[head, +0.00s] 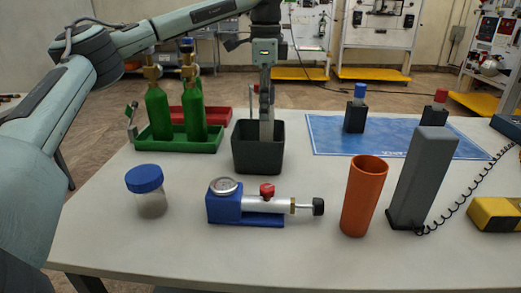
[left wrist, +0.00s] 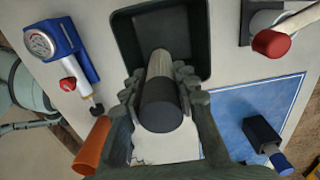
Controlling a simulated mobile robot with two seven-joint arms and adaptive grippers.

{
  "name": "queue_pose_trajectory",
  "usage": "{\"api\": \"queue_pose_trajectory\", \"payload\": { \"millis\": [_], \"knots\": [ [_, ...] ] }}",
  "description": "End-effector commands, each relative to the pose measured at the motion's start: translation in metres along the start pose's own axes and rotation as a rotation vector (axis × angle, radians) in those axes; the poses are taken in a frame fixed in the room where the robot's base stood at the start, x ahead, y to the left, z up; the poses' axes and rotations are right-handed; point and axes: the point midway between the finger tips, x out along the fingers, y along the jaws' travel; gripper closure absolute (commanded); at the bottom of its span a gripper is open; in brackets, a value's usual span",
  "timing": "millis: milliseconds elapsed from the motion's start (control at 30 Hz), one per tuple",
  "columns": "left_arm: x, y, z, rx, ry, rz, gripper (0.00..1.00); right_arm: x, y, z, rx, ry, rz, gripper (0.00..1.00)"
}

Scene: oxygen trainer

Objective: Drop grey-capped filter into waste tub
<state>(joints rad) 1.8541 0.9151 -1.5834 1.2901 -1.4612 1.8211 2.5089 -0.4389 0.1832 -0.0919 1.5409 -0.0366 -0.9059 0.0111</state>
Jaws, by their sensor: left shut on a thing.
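My left gripper (head: 266,140) points down at the dark waste tub (head: 243,155), in the middle of the table. In the left wrist view its fingers (left wrist: 160,92) are closed around the filter, whose dark grey cap (left wrist: 160,112) faces the camera. The filter's beige body (left wrist: 160,65) extends from the cap toward the tub interior. The tub's rim (left wrist: 205,45) shows around the filter's far end. How deep the filter reaches is unclear. In the head view the filter is barely distinguishable. My right gripper is not in view.
Green bottles stand in a green tray (head: 148,146) left of the tub. In front are a blue-lidded jar (head: 147,185), a gauge assembly (head: 265,204), an orange tube (head: 363,196) and a grey block (head: 420,180). Blue-topped (head: 355,112) and red-topped (head: 436,108) holders stand behind right.

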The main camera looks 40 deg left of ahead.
Motion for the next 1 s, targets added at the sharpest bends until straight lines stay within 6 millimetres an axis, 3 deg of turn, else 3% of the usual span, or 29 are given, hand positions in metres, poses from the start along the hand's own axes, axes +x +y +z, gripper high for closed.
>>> {"api": "queue_pose_trajectory", "payload": {
  "millis": [300, 633, 667, 700, 833, 1000],
  "knots": [
    [0.027, 0.0, 0.0, -0.001, 0.0, 0.0, 1.0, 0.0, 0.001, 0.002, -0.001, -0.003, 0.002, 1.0],
    [0.03, 0.0, 0.0, 0.0, 0.0, 0.0, 1.0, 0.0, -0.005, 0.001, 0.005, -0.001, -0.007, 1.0],
    [0.03, 0.0, 0.0, 0.0, 0.0, 0.0, 0.67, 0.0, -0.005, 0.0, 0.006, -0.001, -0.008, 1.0],
    [0.03, 0.0, 0.0, 0.0, 0.0, 0.0, 0.62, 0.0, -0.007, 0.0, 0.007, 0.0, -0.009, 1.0],
    [0.03, 0.0, 0.0, 0.0, 0.0, 0.0, 0.47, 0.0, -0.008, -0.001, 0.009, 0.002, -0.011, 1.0],
    [0.03, 0.0, 0.0, 0.0, 0.0, 0.0, 0.47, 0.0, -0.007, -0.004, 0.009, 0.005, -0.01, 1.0]
  ]
}}
